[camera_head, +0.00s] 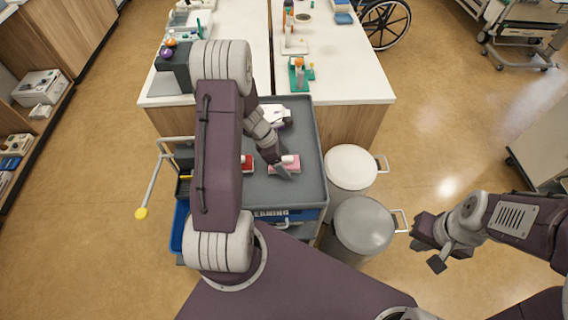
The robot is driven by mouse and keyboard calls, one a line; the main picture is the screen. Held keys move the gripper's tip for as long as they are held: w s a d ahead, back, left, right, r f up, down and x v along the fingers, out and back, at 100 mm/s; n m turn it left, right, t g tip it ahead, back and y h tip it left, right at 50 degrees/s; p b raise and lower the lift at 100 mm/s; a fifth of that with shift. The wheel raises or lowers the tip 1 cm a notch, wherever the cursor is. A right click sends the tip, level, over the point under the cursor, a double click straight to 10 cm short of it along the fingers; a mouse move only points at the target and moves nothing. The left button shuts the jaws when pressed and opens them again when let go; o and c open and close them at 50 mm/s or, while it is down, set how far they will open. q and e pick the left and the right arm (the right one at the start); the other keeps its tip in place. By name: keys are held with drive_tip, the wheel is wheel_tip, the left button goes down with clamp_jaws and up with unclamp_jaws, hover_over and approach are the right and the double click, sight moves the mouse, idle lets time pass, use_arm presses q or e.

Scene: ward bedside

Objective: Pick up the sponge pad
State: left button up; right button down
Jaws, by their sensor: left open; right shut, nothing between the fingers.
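A pink pad (277,168), which looks like the sponge pad, lies on the grey top of the cleaning cart (313,181). A whitish piece shows at its upper right side. My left gripper (283,170) is open and points down at the pad, overlapping it in the view. I cannot tell whether its fingers touch the pad, and they hide part of it. My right gripper (426,254) is shut and empty, out over the floor to the right of the cart.
A red item (247,163) lies left of the pad, partly hidden by my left arm. A white item (271,113) lies at the cart's far end. Two round lidded bins (351,166) (364,224) stand right of the cart. White counters (343,68) are behind it.

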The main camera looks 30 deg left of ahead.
sight(287, 157)
use_arm(q)
drive_tip(key=shift+w+f, duration=0.1)
drive_tip(key=shift+w, duration=0.05)
drive_tip(key=c, duration=1.6)
wheel_tip(287, 157, up, 5)
drive_tip(key=shift+f+p, duration=0.15)
drive_tip(key=shift+p, duration=0.3)
drive_tip(key=s+d+r, duration=0.6)
drive_tip(key=d, duration=0.3)
drive_tip(key=shift+s+d+r, duration=0.25)
drive_tip(key=shift+s+d, duration=0.05)
drive_tip(key=shift+d, duration=0.1)
